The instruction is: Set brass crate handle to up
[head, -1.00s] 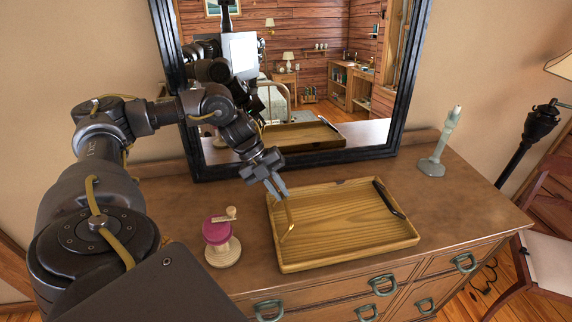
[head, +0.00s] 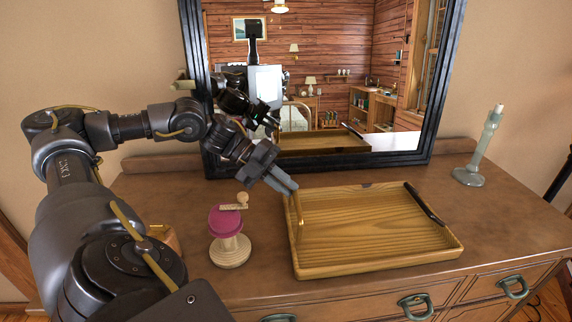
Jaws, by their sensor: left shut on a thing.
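A shallow wooden crate (head: 372,228) lies on the brown dresser top in the head view. Its thin brass handle (head: 300,222) is at the left end and its black handle (head: 425,204) at the right end. My left gripper (head: 291,190) is shut on the brass handle, at its far upper part above the crate's left rim. The handle's exact angle is hard to judge, and the fingers cover part of it. My right gripper is not in view.
A mill with a magenta top (head: 227,222) stands left of the crate, close to my left arm. A black-framed mirror (head: 437,95) leans behind the crate. A pale green stand (head: 478,155) is at the far right. Bare dresser top lies right of the crate.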

